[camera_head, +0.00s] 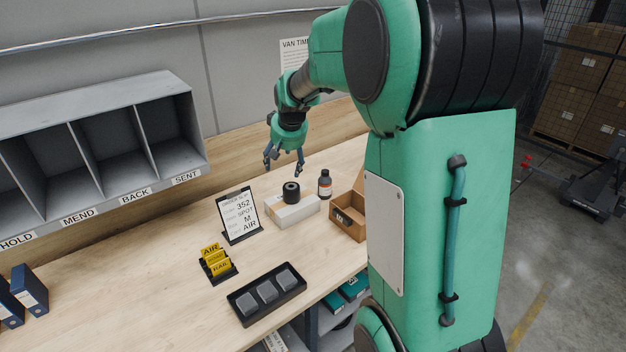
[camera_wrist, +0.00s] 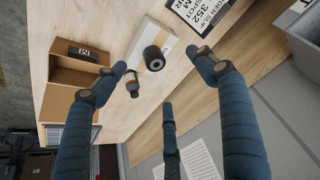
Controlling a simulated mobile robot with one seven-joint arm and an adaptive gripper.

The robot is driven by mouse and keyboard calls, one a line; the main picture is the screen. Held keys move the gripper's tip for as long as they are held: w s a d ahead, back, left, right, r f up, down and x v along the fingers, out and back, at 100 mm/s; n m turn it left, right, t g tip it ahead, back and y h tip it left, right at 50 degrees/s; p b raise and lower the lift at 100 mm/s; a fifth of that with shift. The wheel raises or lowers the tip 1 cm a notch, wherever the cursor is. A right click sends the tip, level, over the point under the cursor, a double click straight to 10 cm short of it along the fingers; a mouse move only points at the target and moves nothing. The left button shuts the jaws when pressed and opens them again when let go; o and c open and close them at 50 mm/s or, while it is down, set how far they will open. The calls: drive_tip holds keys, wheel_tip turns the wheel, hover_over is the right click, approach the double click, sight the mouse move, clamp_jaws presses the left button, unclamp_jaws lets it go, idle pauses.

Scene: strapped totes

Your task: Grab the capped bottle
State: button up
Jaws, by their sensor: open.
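The capped bottle (camera_head: 325,186) is small and dark with a pale label and a black cap. It stands upright on the wooden bench, between a white box and an open cardboard box. It also shows in the wrist view (camera_wrist: 132,86), close to one fingertip in the picture. My gripper (camera_head: 284,164) hangs above the bench, up and left of the bottle in the head view. Its fingers are spread and empty; they also show in the wrist view (camera_wrist: 158,76), apart from the bottle.
A black roll (camera_head: 291,191) sits on the white box (camera_head: 295,213), left of the bottle. The cardboard box (camera_head: 345,224) stands at its right. An order slip stand (camera_head: 239,215), yellow cards (camera_head: 217,262) and a black tray (camera_head: 245,304) are nearer. Grey pigeonholes (camera_head: 120,97) line the wall.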

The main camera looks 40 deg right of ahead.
drive_tip(key=w+d+f+m+p, duration=0.1)
drive_tip(key=w+d+f+p, duration=0.45)
drive_tip(key=d, duration=0.85)
drive_tip(key=m+p, duration=0.1)
drive_tip(key=p, duration=0.1)
approach(326, 178)
drive_tip(key=shift+w+a+f+g+h, duration=0.3)
drive_tip(key=shift+w+g, duration=0.1)
drive_tip(key=shift+w, duration=0.1)
drive_tip(key=shift+x, duration=4.25)
drive_tip(key=shift+x, duration=2.6)
drive_tip(key=shift+d, duration=0.1)
